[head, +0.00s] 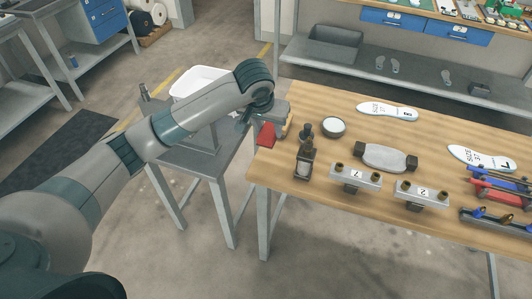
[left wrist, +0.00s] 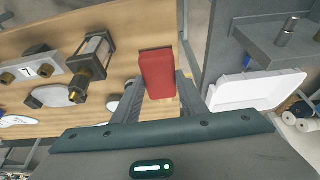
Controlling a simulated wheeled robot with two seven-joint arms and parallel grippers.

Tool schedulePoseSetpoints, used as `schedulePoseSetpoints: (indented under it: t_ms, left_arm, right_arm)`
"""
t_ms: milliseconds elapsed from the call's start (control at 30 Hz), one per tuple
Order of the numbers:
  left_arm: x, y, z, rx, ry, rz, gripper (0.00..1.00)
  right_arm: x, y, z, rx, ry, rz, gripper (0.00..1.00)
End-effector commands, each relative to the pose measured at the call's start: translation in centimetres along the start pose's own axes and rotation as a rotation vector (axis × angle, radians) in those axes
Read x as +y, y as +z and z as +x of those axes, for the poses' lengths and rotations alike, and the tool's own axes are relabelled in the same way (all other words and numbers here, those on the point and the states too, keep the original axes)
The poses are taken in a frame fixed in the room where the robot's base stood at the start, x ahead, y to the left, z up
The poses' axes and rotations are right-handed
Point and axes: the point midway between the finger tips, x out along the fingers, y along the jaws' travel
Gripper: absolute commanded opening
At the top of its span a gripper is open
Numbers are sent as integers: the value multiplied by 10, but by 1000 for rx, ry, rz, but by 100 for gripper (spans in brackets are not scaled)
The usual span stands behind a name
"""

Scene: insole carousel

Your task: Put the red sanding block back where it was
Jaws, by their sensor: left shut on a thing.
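The red sanding block (head: 266,134) is at the left end of the wooden table. My left gripper (head: 270,121) is shut on it, and the block hangs from the end of the left arm at the table's edge. In the left wrist view the red block (left wrist: 158,74) sits between the two grey fingers (left wrist: 160,88), sticking out past their tips. I cannot tell whether the block touches the tabletop. The spot where the block was before is not marked in view. My right gripper is out of view.
On the wooden table (head: 310,183), a dark clamp-like stand (head: 304,158) and a round dish (head: 333,126) are near the block. Numbered fixtures (head: 355,176) and white insoles (head: 388,111) lie farther right. A grey side table (head: 190,160) with a white bin (head: 198,80) stands left.

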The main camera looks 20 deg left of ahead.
Motion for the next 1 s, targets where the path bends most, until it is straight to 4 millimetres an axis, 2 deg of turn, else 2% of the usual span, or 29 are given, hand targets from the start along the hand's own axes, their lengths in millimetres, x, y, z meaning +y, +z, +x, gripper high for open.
schedulePoseSetpoints:
  t_ms: [333,733,1000]
  left_arm:
    - [0,2,4,-2,-1,0,21]
    - [-1,22,52,-2,-1,-1,21]
    - [0,24,58,0,0,0,21]
  right_arm:
    - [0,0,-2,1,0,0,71]
    - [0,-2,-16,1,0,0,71]
    - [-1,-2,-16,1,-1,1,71]
